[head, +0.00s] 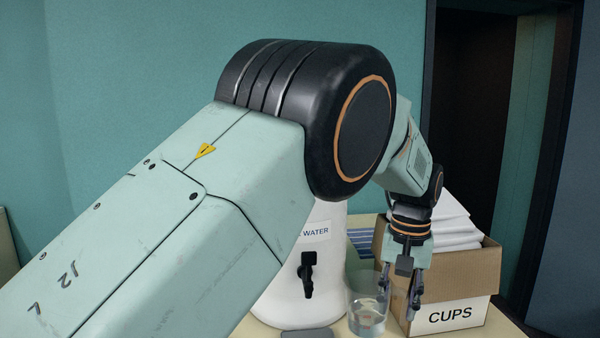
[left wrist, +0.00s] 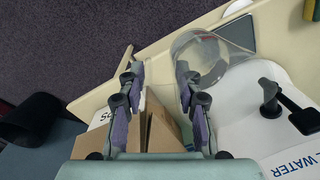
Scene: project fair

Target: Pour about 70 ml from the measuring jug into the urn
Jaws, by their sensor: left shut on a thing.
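The white urn (head: 330,245), labelled WATER and with a black tap (head: 307,275), stands behind my left arm in the head view. It shows at the right of the left wrist view (left wrist: 250,130). The clear measuring jug (head: 369,322) stands upright right of the tap, with some clear liquid low in it. It also shows in the left wrist view (left wrist: 212,62). My left gripper (head: 400,294) points down at the jug's right side, shut on the jug with its fingers well apart. The contact is hard to see. My right gripper is not in view.
A cardboard box (head: 390,262) marked CUPS, with white stacks inside, is close behind and right of my left gripper. A dark flat thing (left wrist: 237,36) lies on the pale table (left wrist: 165,62) near the jug. A yellow thing (left wrist: 313,10) is at the far edge.

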